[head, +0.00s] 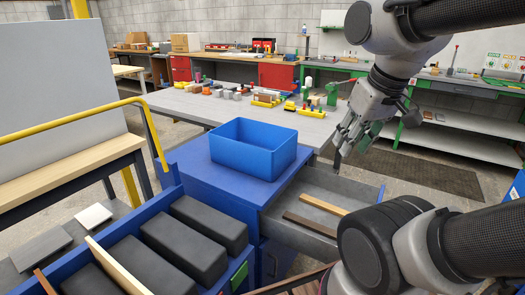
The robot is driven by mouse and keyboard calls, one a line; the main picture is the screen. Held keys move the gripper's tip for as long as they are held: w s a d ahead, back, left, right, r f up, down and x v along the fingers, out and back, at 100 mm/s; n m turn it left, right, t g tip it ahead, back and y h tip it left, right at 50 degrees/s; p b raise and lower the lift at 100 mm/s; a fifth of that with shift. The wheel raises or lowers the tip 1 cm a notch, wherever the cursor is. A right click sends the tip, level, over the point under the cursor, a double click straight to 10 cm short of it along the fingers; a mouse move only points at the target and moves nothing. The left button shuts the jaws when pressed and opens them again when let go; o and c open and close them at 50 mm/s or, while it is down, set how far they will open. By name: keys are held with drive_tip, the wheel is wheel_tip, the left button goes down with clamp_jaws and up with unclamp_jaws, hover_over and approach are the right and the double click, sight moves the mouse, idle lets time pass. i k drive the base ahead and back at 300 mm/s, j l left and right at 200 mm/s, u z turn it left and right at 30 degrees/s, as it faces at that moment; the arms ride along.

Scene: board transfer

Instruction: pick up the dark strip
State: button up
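The dark strip (309,224) is a thin dark brown bar lying in the open grey drawer (281,231) of the blue cabinet. A light wooden strip (323,204) lies beside it, a little farther back, with a gap between them. My gripper (350,153) hangs above the drawer's back right side, up and to the right of both strips and clear of them. Its fingers look apart, with nothing seen between them. My arm covers the right end of the drawer.
A blue open bin (253,148) stands on the cabinet top (206,170), left of the drawer. Black blocks (209,222) and a pale board (118,266) sit in a blue-edged rack at the front left. A grey table (190,106) with small parts stands behind. A yellow rail (75,122) rises at left.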

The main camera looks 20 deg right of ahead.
sight(318, 229)
drive_tip(key=k+l+z, duration=0.1)
drive_tip(key=l, duration=0.7)
drive_tip(key=l+z, duration=0.1)
drive_tip(key=l, duration=0.7)
drive_tip(key=k, duration=0.05)
